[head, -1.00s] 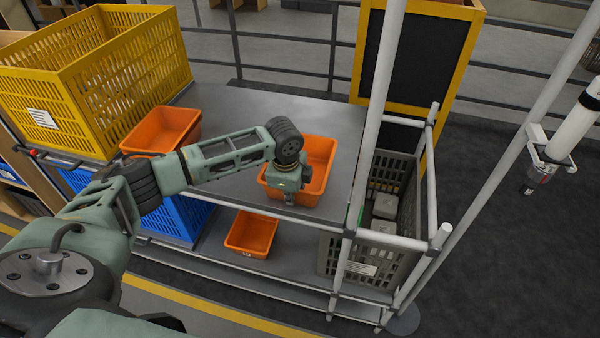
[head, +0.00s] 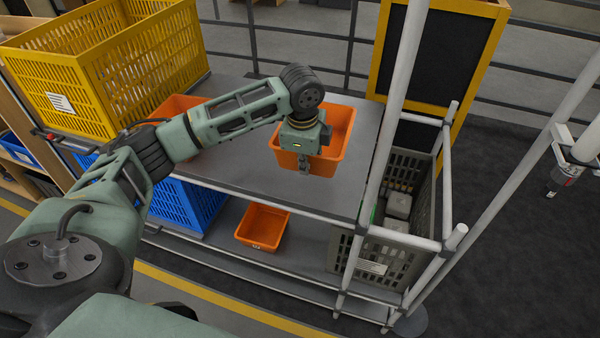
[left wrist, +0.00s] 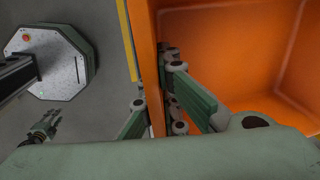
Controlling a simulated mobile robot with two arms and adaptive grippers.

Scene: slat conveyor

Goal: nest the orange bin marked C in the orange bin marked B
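My left gripper (head: 304,168) is shut on the near wall of an orange bin (head: 338,130) above the grey top deck. In the left wrist view its fingers (left wrist: 172,110) straddle that bin's wall (left wrist: 148,60), one inside and one outside. The bin looks empty. A second orange bin (head: 176,106) stands on the deck at the left, partly hidden behind my left arm. A third orange bin (head: 262,227) sits on the lower shelf with a small mark on its front. I cannot read any letters. My right gripper (left wrist: 45,128) seems to show small at the left wrist view's lower left; its opening is unclear.
A yellow crate (head: 75,92) stands at the deck's left end. A blue crate (head: 190,205) is below it. A grey crate (head: 380,262) with boxes is at the right behind white posts (head: 395,110). The deck (head: 235,160) between the bins is clear.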

